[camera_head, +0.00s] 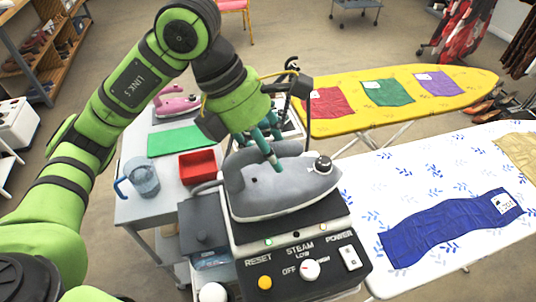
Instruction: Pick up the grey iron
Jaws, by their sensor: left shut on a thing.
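The grey iron (283,187) is at the middle of the view, over the black top of the steam station, with its tip to the right. Whether its sole touches the station cannot be told. My left arm reaches in from the left, and my left gripper (270,148) comes down from above onto the iron's handle. It is shut on the iron; the fingertips are partly hidden at the handle. My right gripper is not in view.
The steam station (303,262) has a knob and buttons in front. A grey cart (133,207) at left holds a jug (143,178), a red tray (197,166), a green mat (181,141) and a pink iron (176,102). A white ironing board (430,170) and a yellow one (340,92) lie right.

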